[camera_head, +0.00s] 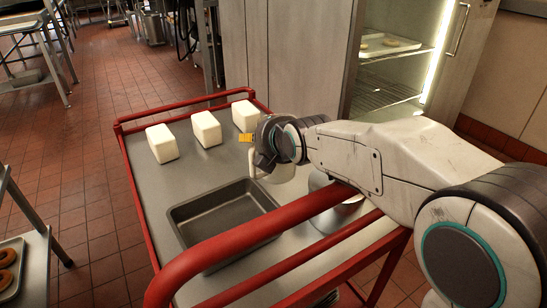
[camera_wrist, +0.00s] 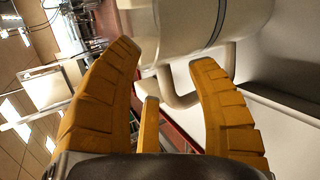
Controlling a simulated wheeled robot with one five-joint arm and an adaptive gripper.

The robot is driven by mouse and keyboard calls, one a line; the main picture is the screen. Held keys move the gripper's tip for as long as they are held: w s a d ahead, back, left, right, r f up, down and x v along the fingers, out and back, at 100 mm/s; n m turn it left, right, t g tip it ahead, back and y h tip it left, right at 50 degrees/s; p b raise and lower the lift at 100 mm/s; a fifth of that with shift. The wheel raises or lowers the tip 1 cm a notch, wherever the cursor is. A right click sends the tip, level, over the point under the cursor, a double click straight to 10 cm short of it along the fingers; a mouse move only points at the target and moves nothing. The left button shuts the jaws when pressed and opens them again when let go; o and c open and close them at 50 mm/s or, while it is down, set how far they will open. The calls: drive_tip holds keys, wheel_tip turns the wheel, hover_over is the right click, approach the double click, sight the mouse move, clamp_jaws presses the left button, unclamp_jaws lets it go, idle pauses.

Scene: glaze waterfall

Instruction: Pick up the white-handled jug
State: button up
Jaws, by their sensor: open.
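The white-handled jug (camera_wrist: 185,28) fills the top of the wrist view as a pale rounded body with a thin grey band. Its white looped handle (camera_wrist: 179,97) reaches down between my gripper's orange fingers. My gripper (camera_wrist: 165,62) is open, with one finger on each side of the handle; I cannot tell whether either touches it. In the head view my gripper (camera_head: 250,140) is over the cart's far right part.
The red-railed cart (camera_head: 148,196) holds three white blocks (camera_head: 206,129) along its far side and an empty dark pan (camera_head: 181,214) in front. A shiny round metal vessel (camera_head: 346,213) is partly hidden under my arm. A lit cabinet (camera_head: 390,60) stands behind.

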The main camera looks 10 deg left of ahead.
drive_tip(key=shift+c, duration=0.4)
clamp_jaws()
